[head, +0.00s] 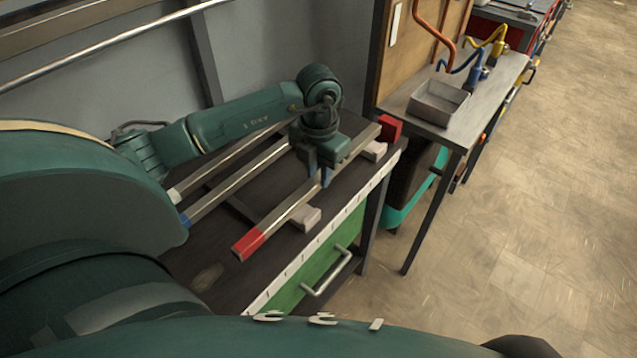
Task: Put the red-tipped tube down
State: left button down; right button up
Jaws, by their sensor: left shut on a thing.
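The red-tipped tube (291,205) is a long, grey square tube with a red near end, lying slantwise over the dark bench top. My left gripper (325,178) is shut on it around its middle, from above. Two pale blocks, a near one (308,218) and a far one (375,151), sit along the tube's right side, close under it. I cannot tell whether the tube touches them. A red block (390,127) stands at the tube's far end. My right gripper is not in view.
A blue-tipped tube (232,185) and a white-tipped tube (215,168) lie to the left on the bench (210,275). A green drawer (315,285) with a handle is below its front edge. A side table with a metal tray (438,103) stands right.

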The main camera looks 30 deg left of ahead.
aim_at(319, 177)
pick_arm(q)
notch_tip(319, 177, down, 4)
jog(key=shift+r, duration=0.25)
jog(key=shift+f, duration=0.3)
jog(key=shift+f, duration=0.2)
jog(key=c, duration=1.6)
grip_release()
jog(key=o, duration=0.4)
jog(key=shift+c, duration=0.2)
